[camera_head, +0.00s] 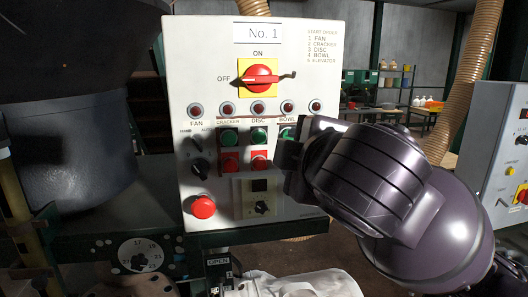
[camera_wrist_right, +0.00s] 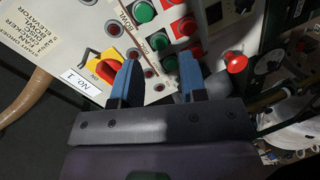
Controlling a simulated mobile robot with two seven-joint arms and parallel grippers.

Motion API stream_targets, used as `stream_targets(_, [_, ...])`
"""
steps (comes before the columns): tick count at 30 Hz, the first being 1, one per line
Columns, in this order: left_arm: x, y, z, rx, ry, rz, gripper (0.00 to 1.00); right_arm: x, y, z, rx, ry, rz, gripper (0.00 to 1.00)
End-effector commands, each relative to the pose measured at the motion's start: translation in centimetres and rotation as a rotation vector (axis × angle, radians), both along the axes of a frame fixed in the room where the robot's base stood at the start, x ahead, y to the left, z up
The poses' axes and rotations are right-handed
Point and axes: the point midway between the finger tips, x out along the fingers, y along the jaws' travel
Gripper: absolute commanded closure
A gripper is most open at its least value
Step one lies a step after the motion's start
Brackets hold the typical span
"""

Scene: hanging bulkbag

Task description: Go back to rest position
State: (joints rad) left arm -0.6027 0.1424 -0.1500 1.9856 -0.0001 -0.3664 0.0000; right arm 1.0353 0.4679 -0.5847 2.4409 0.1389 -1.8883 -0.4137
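My right arm comes in from the right in the head view, and my right gripper (camera_head: 290,160) is in front of the right part of the control panel "No. 1" (camera_head: 310,80). The arm hides some of the BOWL buttons. In the right wrist view my right gripper (camera_wrist_right: 160,62) has its two blue-padded fingers apart, with nothing between them. Green and red buttons (camera_wrist_right: 165,28) show beyond the fingertips. I cannot tell whether a fingertip touches the panel. My left gripper is not in view.
The panel carries a red-and-yellow rotary switch (camera_head: 260,78) and a red mushroom button (camera_head: 203,207). A large dark vessel (camera_head: 75,145) stands at left. White fabric (camera_head: 300,284) lies below the panel. Another grey panel (camera_head: 505,160) and a tan hose (camera_head: 468,70) are at right.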

Motion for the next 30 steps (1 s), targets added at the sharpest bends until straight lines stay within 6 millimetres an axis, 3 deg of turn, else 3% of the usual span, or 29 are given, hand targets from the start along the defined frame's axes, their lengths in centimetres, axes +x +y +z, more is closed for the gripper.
stream_targets(1, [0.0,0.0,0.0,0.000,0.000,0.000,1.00,0.3,-0.5,-1.7,0.035,0.044,-0.011,0.61])
stream_targets(8, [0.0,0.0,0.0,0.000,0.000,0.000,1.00,1.1,-3.0,-8.3,0.187,0.213,-0.076,0.61])
stream_targets(16, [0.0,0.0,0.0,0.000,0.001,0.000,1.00,0.5,-6.4,-16.3,0.362,0.398,-0.193,0.61])
stream_targets(23, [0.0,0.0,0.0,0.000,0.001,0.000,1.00,-1.4,-9.6,-23.1,0.501,0.542,-0.326,0.61])
stream_targets(30, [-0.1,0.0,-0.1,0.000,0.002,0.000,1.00,-4.8,-13.1,-30.0,0.634,0.676,-0.497,0.61])
